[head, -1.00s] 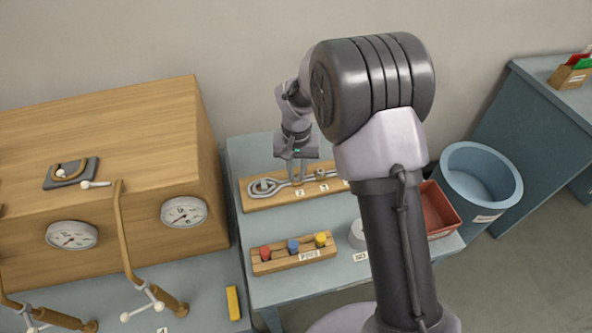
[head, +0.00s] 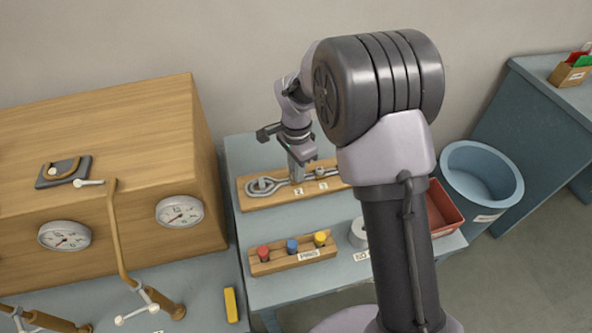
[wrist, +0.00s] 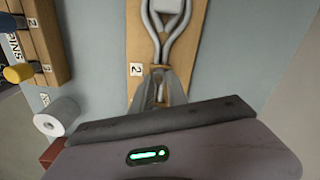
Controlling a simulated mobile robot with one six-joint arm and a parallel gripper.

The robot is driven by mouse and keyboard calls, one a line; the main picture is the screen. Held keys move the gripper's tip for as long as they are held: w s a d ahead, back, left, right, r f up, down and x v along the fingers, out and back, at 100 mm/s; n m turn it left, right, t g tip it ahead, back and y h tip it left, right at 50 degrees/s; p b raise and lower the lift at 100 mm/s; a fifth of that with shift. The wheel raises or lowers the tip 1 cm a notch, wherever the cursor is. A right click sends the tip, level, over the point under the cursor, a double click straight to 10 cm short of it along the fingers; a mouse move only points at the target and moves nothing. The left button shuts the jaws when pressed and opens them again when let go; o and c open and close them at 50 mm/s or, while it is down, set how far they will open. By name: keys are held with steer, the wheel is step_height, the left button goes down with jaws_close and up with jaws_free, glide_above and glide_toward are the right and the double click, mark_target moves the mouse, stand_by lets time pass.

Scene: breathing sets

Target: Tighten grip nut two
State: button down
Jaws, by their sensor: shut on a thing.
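My gripper (head: 297,178) is down at the wooden board on the table. Its fingers (wrist: 156,88) are shut on the shaft of a grey metal tool (head: 262,186), beside the label 2 (wrist: 136,69). The tool lies flat on the board and has a rounded, forked end, which also shows in the wrist view (wrist: 180,38). The fingers hide the gripped part. On the left bench, white cross handles (head: 135,314) sit by the brown pipe fittings (head: 168,304); I cannot tell which one is grip nut two.
A wooden case with gauges (head: 180,212) stands at left. On the table are a rack of coloured plugs (head: 293,255) and a white roll (head: 358,233). A red tray (head: 443,208) and a blue bin (head: 482,186) are at right. A yellow block (head: 231,305) lies in front.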

steer(key=m+b, duration=0.1)
steer(key=m, duration=0.3)
steer(key=shift+s+m+b, duration=0.1)
steer(key=shift+m+b, duration=0.5)
steer(key=shift+m, duration=1.1)
steer(key=c, duration=1.3)
jaws_free()
step_height(320, 180, up, 18)
steer(key=p, duration=0.6)
steer(key=shift+f, duration=0.25)
